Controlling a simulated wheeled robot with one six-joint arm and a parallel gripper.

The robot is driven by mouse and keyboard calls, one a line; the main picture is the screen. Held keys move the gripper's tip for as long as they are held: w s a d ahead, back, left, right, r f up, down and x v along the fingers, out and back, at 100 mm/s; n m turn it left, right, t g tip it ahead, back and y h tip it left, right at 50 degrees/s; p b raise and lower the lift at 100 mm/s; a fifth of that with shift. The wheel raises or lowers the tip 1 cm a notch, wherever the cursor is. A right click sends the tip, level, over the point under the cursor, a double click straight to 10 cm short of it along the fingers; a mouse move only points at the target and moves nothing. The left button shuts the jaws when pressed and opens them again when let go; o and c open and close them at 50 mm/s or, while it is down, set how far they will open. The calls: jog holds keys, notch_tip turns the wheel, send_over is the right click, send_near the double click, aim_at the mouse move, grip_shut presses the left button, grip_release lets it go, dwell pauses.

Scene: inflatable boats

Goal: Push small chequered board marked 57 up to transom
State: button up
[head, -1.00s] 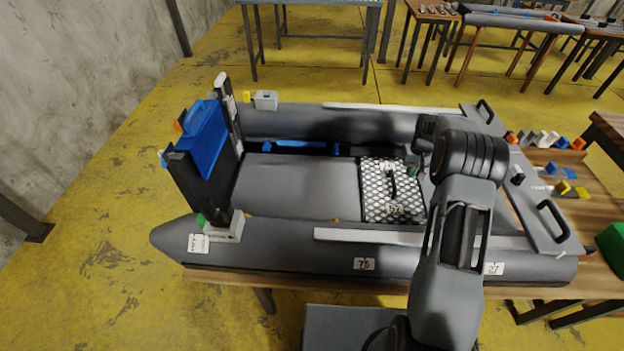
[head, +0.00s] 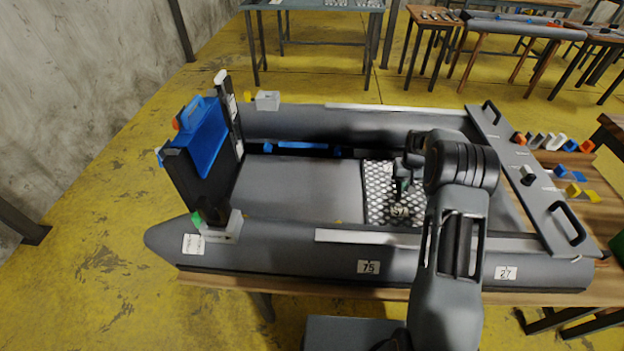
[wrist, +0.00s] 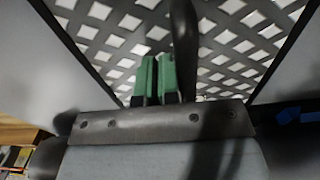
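The small chequered board (head: 376,205), black and white with a label reading 57 (head: 399,211), lies flat inside the grey boat, right of a plain grey floor panel. The transom (head: 190,180) is the dark upright plate at the boat's left end, with a blue pad on it. My gripper (head: 400,187) is over the board and hides part of it. In the wrist view my green fingertips (wrist: 155,75) are side by side with only a thin dark line between, holding nothing. The board's black handle (wrist: 184,45) stands just right of them; I cannot tell if they touch it.
The plain grey floor panel (head: 300,190) lies between the board and the transom. Boat tubes (head: 290,243) run along the near and far sides. A grey bench with handles (head: 530,185) crosses the right end. A blue strip (head: 302,145) lies near the far tube.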

jog(key=shift+a, duration=15.5)
jog(key=shift+d, duration=1)
notch_tip(320, 180, up, 9)
jog(key=p, duration=0.5)
